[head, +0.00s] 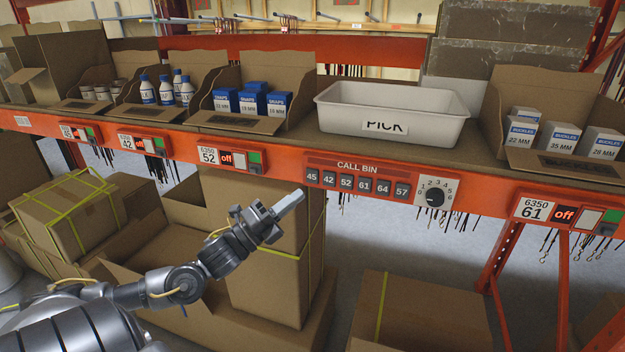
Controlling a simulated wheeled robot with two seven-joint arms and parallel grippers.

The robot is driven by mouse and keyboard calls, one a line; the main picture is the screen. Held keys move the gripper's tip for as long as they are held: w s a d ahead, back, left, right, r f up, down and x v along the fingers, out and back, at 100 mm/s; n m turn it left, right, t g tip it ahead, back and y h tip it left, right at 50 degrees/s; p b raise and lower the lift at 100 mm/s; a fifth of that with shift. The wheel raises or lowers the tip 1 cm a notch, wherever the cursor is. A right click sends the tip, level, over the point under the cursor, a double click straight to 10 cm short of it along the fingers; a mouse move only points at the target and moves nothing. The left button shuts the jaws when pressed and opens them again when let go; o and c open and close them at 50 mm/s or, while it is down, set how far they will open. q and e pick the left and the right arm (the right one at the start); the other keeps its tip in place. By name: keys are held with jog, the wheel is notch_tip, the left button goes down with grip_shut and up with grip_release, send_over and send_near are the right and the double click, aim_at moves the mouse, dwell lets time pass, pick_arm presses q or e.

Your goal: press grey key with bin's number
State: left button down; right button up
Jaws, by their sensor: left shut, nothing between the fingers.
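The CALL BIN panel (357,168) is on the orange shelf beam, with a row of grey keys reading 45 (312,177), 42 (329,180), 52 (346,182), 61 (364,185), 64 (383,188) and 57 (402,190). My left gripper (294,201) is shut and empty, below and left of key 45, apart from the keys as far as I can tell. Bin labels on the beam read 42 (126,141), 52 (209,155) and 61 (533,211), with red "off" displays. The far-left labels are too small to read surely. My right gripper is out of view.
A dial (435,194) numbered 0 to 6 sits right of the keys. A white PICK tote (440,132) stands above the panel, between open cartons of snaps (254,98) and buckles (553,136). Large cartons (425,315) stand below the beam.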

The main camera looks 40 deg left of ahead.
aim_at(317, 173)
pick_arm(q)
jog(key=w+a+b, duration=0.1)
jog(key=w+a, duration=0.1)
jog(key=w, duration=0.3)
jog(key=shift+w, duration=0.4)
dwell(0.4)
dwell(1.2)
jog(key=shift+w+b, duration=0.1)
jog(key=shift+b, duration=0.25)
jog(key=shift+w+a, duration=0.1)
jog(key=shift+w, duration=0.15)
jog(key=shift+w+a, duration=0.15)
jog(key=shift+w, duration=0.2)
dwell(0.6)
jog(key=shift+s, duration=0.1)
jog(key=shift+s+d, duration=0.25)
jog(key=shift+s, duration=0.45)
